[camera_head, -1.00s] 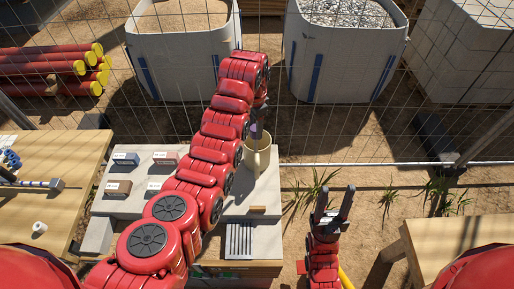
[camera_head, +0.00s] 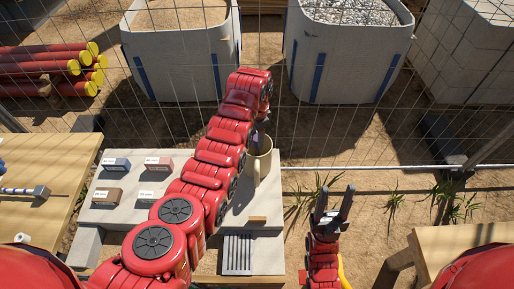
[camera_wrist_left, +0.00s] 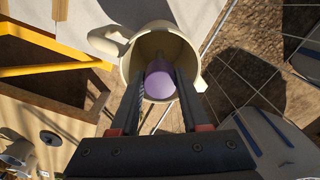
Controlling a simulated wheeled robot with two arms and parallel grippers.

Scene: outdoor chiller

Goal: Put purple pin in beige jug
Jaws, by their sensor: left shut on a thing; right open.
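The purple pin (camera_wrist_left: 160,80) is held between the fingers of my left gripper (camera_wrist_left: 161,92). In the left wrist view it lies over the open mouth of the beige jug (camera_wrist_left: 136,52), with its far end inside the rim outline. The jug stands upright on the grey slab in the head view (camera_head: 258,168), its handle toward me. My left gripper (camera_head: 262,128) is above the jug's mouth and partly hidden by its own arm. How deep the pin reaches cannot be told. My right gripper (camera_head: 336,203) is open and empty, to the right of the slab.
Several small labelled blocks (camera_head: 107,196) sit on the slab's left part. A slotted plate (camera_head: 237,254) and a small wooden block (camera_head: 257,220) lie near its front. A wooden table (camera_head: 40,190) is at left, another (camera_head: 435,246) at right. A wire fence stands behind.

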